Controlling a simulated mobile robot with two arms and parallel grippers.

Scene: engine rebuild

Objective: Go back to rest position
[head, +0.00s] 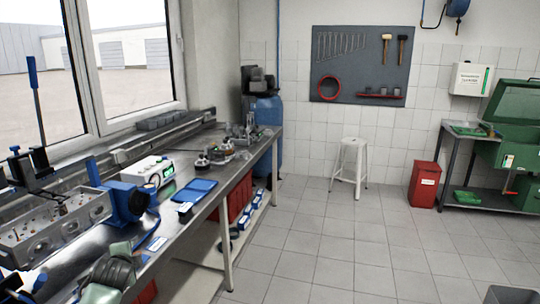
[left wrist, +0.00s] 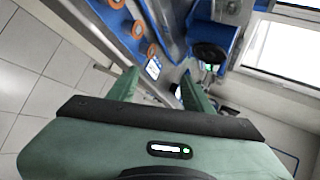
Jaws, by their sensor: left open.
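My left gripper (head: 130,254) is low at the left in the head view, by the front edge of the metal workbench (head: 205,207). Its green fingers also show in the left wrist view (left wrist: 160,82), spread apart with nothing held between them. A small blue-and-white card (head: 156,244) lies on the bench just beyond the fingers. My right gripper is in neither view.
A blue stand with a black round part (head: 128,203) and a grey cylinder head (head: 45,232) are close by on the bench. A white device (head: 148,171) and blue tray (head: 195,190) lie farther along.

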